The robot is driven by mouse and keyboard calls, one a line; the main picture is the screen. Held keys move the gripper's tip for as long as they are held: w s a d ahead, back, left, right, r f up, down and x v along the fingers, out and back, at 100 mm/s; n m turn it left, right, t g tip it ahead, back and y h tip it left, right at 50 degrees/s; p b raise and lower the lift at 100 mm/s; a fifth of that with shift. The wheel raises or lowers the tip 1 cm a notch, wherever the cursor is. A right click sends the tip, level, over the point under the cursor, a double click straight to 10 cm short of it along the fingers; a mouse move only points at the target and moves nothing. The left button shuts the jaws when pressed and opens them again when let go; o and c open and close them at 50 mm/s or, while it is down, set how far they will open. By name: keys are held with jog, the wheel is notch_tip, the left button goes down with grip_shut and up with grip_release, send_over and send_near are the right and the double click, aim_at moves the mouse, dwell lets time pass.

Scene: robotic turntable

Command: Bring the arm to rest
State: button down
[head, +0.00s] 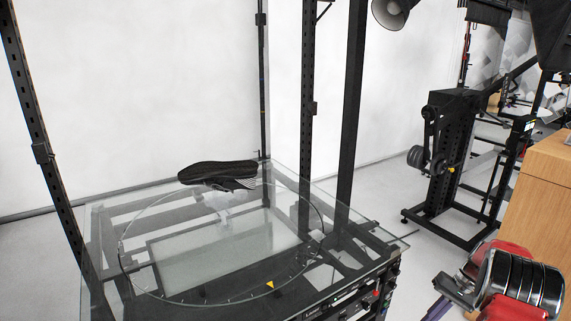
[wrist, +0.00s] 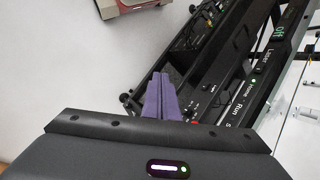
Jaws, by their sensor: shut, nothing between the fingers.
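In the wrist view the purple fingers of my gripper (wrist: 160,80) lie together, shut and empty. They appear in front of the turntable's black control panel (wrist: 248,95), with its lit displays and small buttons; I cannot tell the exact gap. The glass turntable (head: 140,262) is left of my gripper in the head view, apart from it.
A black shoe (head: 215,171) sits above the glass on a clear support. Black upright posts (head: 352,110) surround the turntable. A wooden cabinet (head: 545,200) stands at the right, with a black rack (head: 452,150) behind. Pale floor shows between turntable and rack.

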jog(key=s+a+r+h, duration=0.2)
jog(key=s+a+r, duration=0.2)
jog(key=a+r, duration=0.35)
jog(key=s+a+r+h, duration=0.2)
jog(key=s+a+r, duration=0.1)
jog(key=a+r, duration=0.5)
jog(key=s+a+r+n+t+h, duration=0.2)
jog(key=s+a+r+n+t, duration=0.3)
jog(key=s+a+r, duration=0.9)
jog(key=s+a+t, duration=0.1)
jog(key=s+a, duration=0.2)
jog(key=s, duration=0.1)
jog(key=shift+a+r, duration=0.15)
jog(key=shift+a, duration=0.15)
jog(key=shift+d, duration=0.15)
